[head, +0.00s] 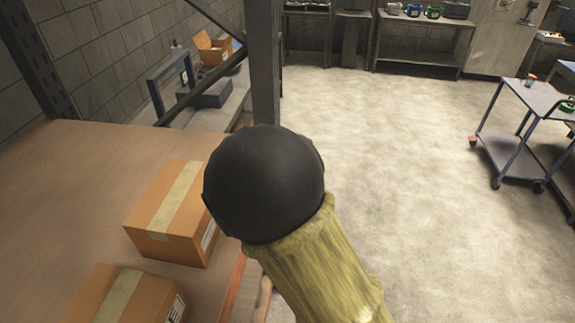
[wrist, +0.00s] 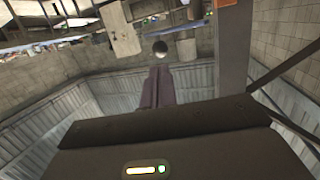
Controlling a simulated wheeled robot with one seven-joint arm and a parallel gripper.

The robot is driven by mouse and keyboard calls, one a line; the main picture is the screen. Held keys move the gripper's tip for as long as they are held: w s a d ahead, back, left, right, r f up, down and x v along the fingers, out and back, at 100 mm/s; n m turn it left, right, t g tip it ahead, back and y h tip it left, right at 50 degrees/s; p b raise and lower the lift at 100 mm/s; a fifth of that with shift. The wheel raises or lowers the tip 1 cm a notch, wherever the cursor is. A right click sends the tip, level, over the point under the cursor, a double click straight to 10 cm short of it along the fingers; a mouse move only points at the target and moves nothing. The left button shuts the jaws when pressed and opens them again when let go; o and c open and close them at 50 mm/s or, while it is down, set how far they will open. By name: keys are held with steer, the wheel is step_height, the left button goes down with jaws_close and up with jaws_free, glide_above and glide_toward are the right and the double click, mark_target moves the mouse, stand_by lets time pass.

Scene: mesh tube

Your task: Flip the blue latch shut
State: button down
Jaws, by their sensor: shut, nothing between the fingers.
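I cannot make out a blue latch in either view. In the wrist view my gripper (wrist: 158,70) shows as two narrow, purple-grey fingers pressed together beyond the dark hand body. It is shut, with nothing visible between the fingertips. The fingers point into open room, and I see no contact with anything. In the head view the gripper itself does not show. My arm, with a black rounded joint and a yellowish sleeve, covers the lower middle of that view and hides what is behind it.
Two taped cardboard boxes (head: 175,215) (head: 125,298) lie on a brown shelf (head: 60,190) at left. A dark upright post (head: 264,70) stands behind my arm. A cart (head: 520,125) stands at right, a workbench (head: 425,38) at the back. The floor (head: 400,150) between is clear.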

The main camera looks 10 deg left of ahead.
steer(key=p+x, duration=0.2)
steer(key=x, duration=0.4)
steer(key=shift+w, duration=0.25)
steer(key=shift+f, duration=0.1)
